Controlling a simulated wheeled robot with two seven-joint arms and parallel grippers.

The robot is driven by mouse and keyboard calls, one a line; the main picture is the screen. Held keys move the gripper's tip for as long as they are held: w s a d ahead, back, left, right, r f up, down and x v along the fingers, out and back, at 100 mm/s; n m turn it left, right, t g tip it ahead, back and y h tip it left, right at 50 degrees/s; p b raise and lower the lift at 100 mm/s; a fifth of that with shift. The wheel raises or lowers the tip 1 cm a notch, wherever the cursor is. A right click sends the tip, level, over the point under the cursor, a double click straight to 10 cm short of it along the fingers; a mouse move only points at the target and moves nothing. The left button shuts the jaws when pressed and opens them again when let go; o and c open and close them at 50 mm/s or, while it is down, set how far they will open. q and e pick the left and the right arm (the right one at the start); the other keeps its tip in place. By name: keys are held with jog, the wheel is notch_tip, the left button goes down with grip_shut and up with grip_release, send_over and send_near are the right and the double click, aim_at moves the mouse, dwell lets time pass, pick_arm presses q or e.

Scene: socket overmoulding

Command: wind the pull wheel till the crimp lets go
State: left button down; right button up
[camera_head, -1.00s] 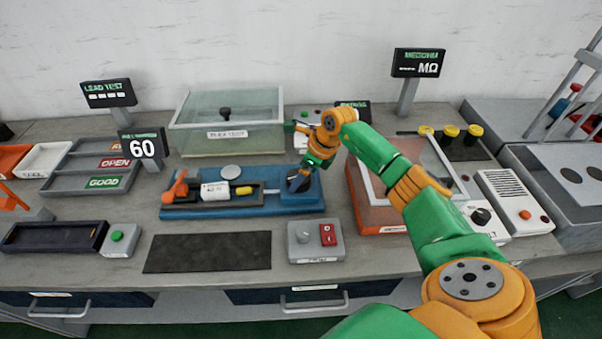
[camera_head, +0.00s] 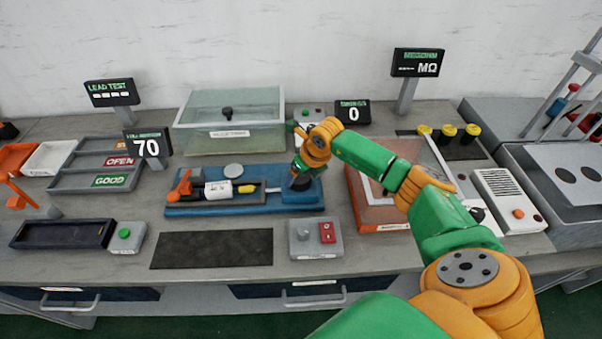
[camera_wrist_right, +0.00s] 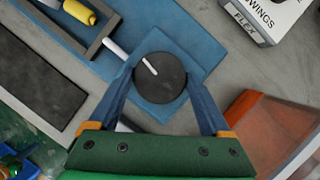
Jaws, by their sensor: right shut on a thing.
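The pull wheel (camera_wrist_right: 162,80) is a dark disc with a white mark, at the right end of the blue pull tester (camera_head: 245,199). My right gripper (camera_wrist_right: 165,88) is shut on the wheel, with one finger on either side of its rim. In the head view my right gripper (camera_head: 301,177) hides most of the wheel. On the tester, a white body (camera_head: 217,190) with a yellow piece (camera_head: 246,189) lies between an orange clamp (camera_head: 182,188) and a pale rod. My left gripper is not in view.
A clear-lidded box (camera_head: 228,122) stands behind the tester. A grey box with a red switch (camera_head: 327,232) and a dark mat (camera_head: 212,249) lie in front. An orange tray with a clear cover (camera_head: 372,208) stands close on the right, under my arm.

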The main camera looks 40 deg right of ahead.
aim_at(307, 189)
dwell(0.3)
jog(key=o, duration=1.2)
jog(key=shift+r, duration=0.1)
jog(key=b+v, duration=0.1)
jog(key=v, duration=0.6)
